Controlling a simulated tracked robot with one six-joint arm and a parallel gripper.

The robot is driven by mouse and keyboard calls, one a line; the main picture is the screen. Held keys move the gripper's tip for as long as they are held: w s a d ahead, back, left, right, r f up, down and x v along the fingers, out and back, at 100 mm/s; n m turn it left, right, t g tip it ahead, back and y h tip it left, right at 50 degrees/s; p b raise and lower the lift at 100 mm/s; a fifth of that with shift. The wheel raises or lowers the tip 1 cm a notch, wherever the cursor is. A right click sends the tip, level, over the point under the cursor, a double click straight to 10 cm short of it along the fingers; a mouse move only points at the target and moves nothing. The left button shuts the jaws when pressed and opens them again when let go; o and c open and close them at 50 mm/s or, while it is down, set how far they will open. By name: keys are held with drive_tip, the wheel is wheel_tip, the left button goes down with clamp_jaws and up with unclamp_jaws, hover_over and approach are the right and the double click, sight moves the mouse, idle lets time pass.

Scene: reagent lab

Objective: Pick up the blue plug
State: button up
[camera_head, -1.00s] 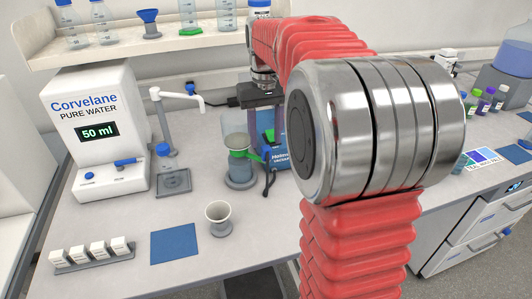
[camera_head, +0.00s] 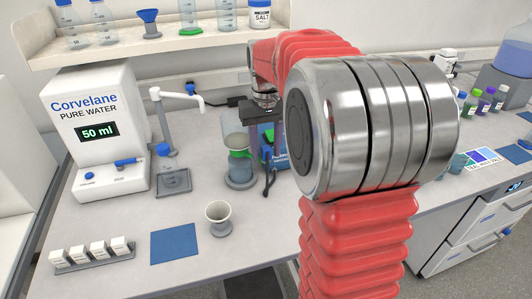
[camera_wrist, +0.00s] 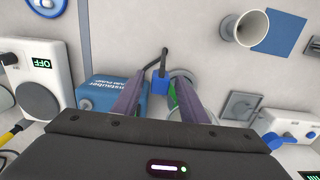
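A small blue plug (camera_wrist: 158,88) with a black cable stands in the wrist view between the tips of my two fingers. My gripper (camera_wrist: 160,82) is open, with a gap showing on each side of the plug. I cannot tell how far below the fingertips the plug is.
A blue vacuum pump (camera_wrist: 108,92) stands left of the plug in the wrist view. The flask's base and green part (camera_wrist: 173,93) are close beside the right finger. A pale cup (camera_head: 218,218) and blue mat (camera_head: 174,244) lie in front, with bare bench around them.

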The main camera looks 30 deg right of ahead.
sight(266, 148)
drive_tip(key=c, duration=0.9)
wheel_tip(266, 148, up, 10)
idle(0.4)
idle(0.3)
